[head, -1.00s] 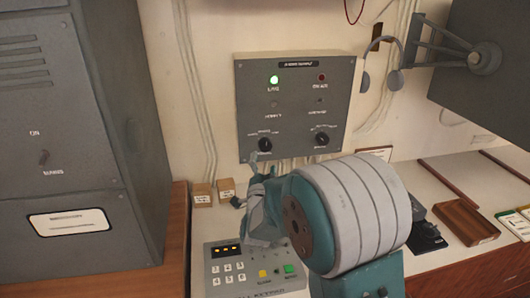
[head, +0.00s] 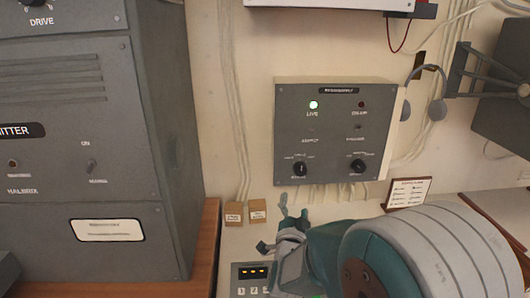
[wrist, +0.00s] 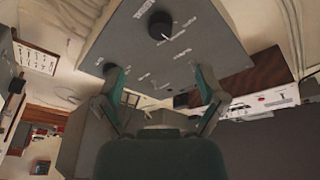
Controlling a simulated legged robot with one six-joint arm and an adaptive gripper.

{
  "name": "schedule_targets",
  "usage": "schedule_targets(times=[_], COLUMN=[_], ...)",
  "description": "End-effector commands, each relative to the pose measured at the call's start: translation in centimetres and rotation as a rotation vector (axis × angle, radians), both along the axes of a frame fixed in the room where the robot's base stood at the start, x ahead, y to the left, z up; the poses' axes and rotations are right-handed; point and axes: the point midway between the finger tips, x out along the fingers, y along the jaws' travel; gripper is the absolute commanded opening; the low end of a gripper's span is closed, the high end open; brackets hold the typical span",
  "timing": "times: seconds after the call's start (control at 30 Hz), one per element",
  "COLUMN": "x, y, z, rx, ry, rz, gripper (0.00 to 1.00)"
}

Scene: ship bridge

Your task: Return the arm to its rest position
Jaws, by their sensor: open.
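My arm shows at the lower right of the head view, large and close to the camera. My gripper (head: 279,233) is below the grey wall panel (head: 330,142), at its lower left. In the wrist view my gripper (wrist: 157,88) has its two teal-tipped fingers spread apart with nothing between them. The same panel (wrist: 185,45) with its black knob fills the upper middle of the wrist view, beyond the fingers. A gap between the fingers and the panel is hard to judge.
A tall grey cabinet (head: 85,185) stands at left. Two small boxes, a left one (head: 234,214) and a right one (head: 257,211), sit behind my gripper. A keypad unit (head: 247,278) is below, partly hidden. A headset (head: 437,109) hangs at right.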

Motion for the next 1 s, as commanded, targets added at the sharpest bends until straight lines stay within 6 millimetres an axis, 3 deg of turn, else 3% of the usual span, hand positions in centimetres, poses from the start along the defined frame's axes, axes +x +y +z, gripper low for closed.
schedule_targets(times=[0.27,0.47,0.77,1.0], x=[-1.5,-3.8,-9.3,-15.1], y=[0.3,0.6,0.5,-0.4], z=[1.5,2.1,2.2,1.8], rx=[-0.062,-0.136,-0.278,-0.407], ry=[0.234,0.400,0.649,0.852], rz=[0.121,0.212,0.341,0.429], gripper=[0.89,0.89,0.89,0.89])
